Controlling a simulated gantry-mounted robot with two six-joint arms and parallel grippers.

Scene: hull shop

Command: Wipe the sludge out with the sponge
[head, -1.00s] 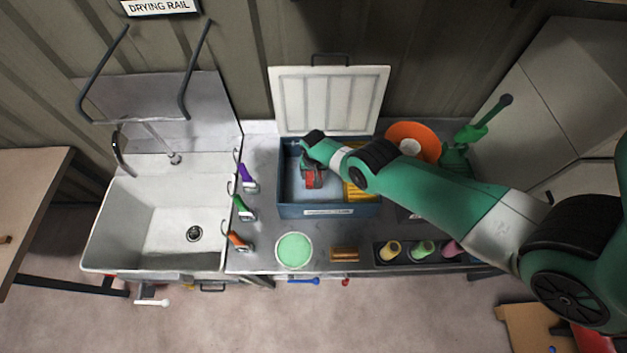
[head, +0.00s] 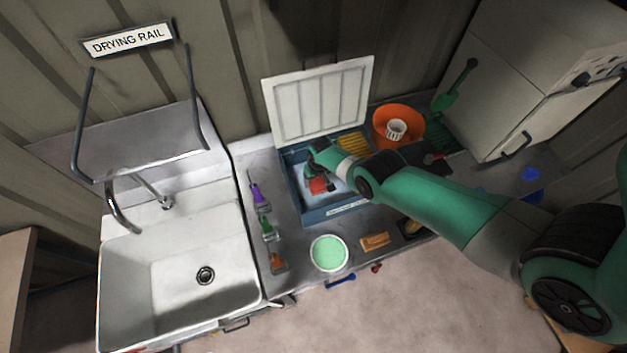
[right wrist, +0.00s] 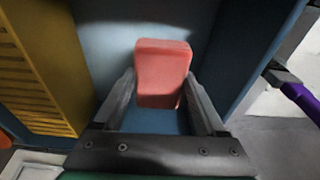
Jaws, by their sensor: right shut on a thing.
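The red sponge (head: 319,186) is inside the open blue box (head: 335,214), over its left part. My right gripper (head: 318,179) reaches down into the box and is shut on the sponge. In the right wrist view the sponge (right wrist: 162,68) sits between the two fingers, with the blue box floor (right wrist: 108,42) behind it. I cannot tell whether the sponge touches the floor. No sludge can be clearly made out; part of the floor is hidden by my arm and sponge. My left gripper is not in view.
The white lid (head: 318,100) stands open behind. A white sink (head: 178,285) is at left, with several coloured-handled tools, including a purple one (head: 258,196), between. A green round dish (head: 329,253) sits in front.

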